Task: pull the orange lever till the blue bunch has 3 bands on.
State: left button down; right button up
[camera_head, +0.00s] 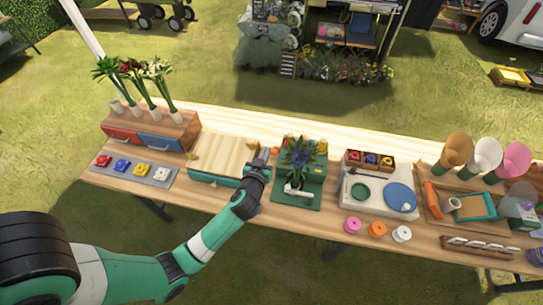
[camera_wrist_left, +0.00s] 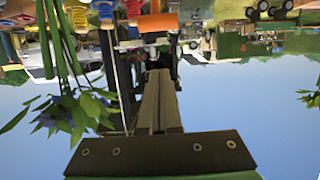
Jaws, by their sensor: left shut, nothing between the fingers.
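The blue bunch (camera_head: 300,151) stands upright in the green banding machine (camera_head: 314,170) at the middle of the table. Its blue-purple flowers and leaves (camera_wrist_left: 72,112) fill the left side of the left wrist view, which looks upside down. A small orange part, seemingly the lever (camera_head: 276,150), shows at the machine's left side. An orange piece (camera_wrist_left: 155,23) also shows beyond my fingers in the wrist view. My left gripper (camera_head: 263,155) is shut and empty, just left of the machine; contact with the lever cannot be made out. Bands on the bunch are too small to count.
A wooden board (camera_head: 222,152) lies left of the machine. A flower rack (camera_head: 150,131) stands at the far left. A box of coloured spools (camera_head: 370,160), a blue disc (camera_head: 399,197) and loose pink, orange and white spools are to the right.

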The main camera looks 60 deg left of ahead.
aim_at(273, 150)
pick_arm(q)
jog(key=shift+s+a+f, duration=0.15)
jog(key=shift+a+f, duration=0.1)
pick_arm(e)
jog(key=shift+f, duration=0.25)
pick_arm(q)
jog(key=b+x, duration=0.1)
jog(key=x, duration=0.9)
jog(key=shift+a+f+b, duration=0.1)
jog(key=shift+a+b, duration=0.1)
jog(key=shift+b, duration=0.2)
jog(key=s+d+f, duration=0.1)
jog(key=s+d, duration=0.1)
jog(key=shift+d+f+p, duration=0.3)
jog(key=shift+d+f, duration=0.1)
jog(key=shift+d, duration=0.1)
pick_arm(e)
jog(key=shift+f, duration=0.65)
pick_arm(q)
jog(key=shift+f, duration=0.1)
